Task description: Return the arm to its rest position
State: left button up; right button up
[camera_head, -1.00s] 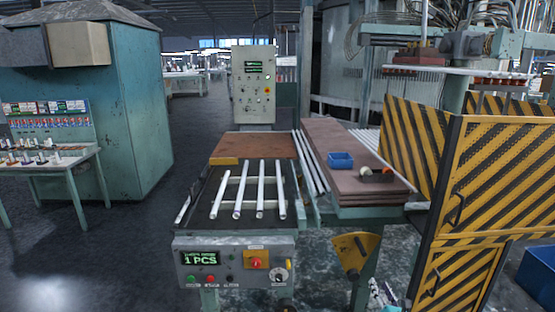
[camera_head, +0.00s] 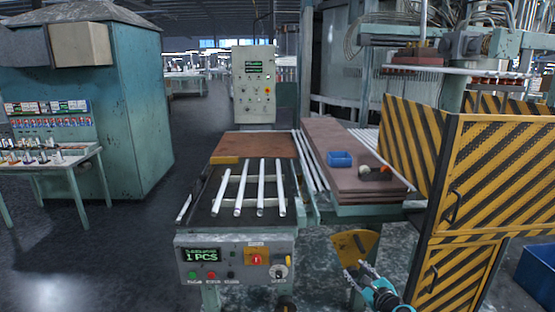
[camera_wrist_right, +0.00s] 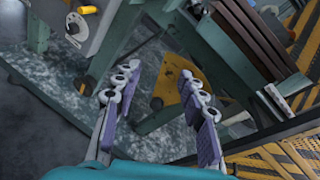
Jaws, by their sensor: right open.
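My right gripper (camera_head: 358,269) shows at the bottom right of the head view, in front of the yellow bracket and left of the striped barrier. In the right wrist view its two fingers (camera_wrist_right: 156,76) stand apart with nothing between them. It is open and empty. Several white glass tubes (camera_head: 261,188) lie side by side on the dark bed of the machine in the middle, away from the gripper. My left gripper is in neither view.
Yellow-and-black striped barriers (camera_head: 487,170) stand close on the right. The control box (camera_head: 235,259) fronts the tube machine. Open floor lies at left.

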jog(key=s+a+r+n+g, duration=0.25)
jog(key=s+a+n, duration=0.25)
jog(key=s+n, duration=0.25)
jog(key=s+a+r+n+g, duration=0.25)
jog(key=s+a+n, duration=0.25)
jog(key=s+n, duration=0.25)
jog(key=s+d+f+n+g+h, duration=0.1)
jog(key=s+n+h, duration=0.1)
jog(key=s+n, duration=0.4)
jog(key=s+f+n+g+h, duration=0.1)
jog(key=s+n, duration=0.6)
jog(key=s, duration=0.8)
jog(key=shift+s+d+f+g+h, duration=0.4)
jog(key=shift+f+g, duration=0.1)
jog(key=shift+f, duration=0.15)
